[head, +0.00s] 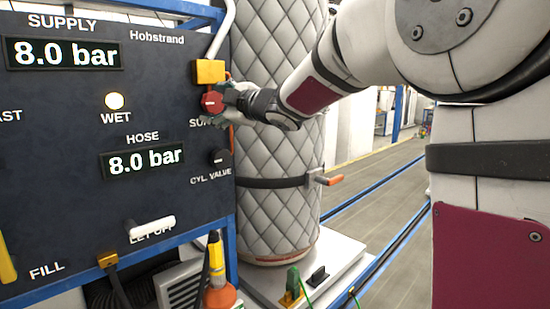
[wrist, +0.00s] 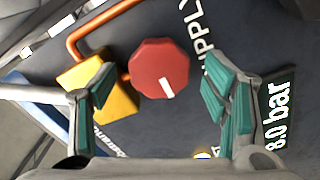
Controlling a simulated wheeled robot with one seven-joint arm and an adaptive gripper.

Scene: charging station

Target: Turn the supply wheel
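The supply wheel (head: 211,102) is a red knob at the panel's upper right edge, below a yellow block. In the wrist view the red wheel (wrist: 160,68) has an octagonal face with a white mark near its lower edge. My gripper (head: 234,101) is at the wheel, coming from the right. In the wrist view my gripper (wrist: 157,79) is open, with one teal-padded finger on each side of the wheel. Gaps show between the pads and the wheel. The label under the wheel is partly hidden by my gripper in the head view.
The dark panel (head: 60,125) shows supply 8.0 bar and hose 8.0 bar, with a lit WET lamp (head: 114,101). A black cylinder valve knob (head: 219,158) sits below the wheel. A quilted cylinder (head: 275,215) stands behind my gripper. The yellow block (wrist: 112,92) adjoins the wheel.

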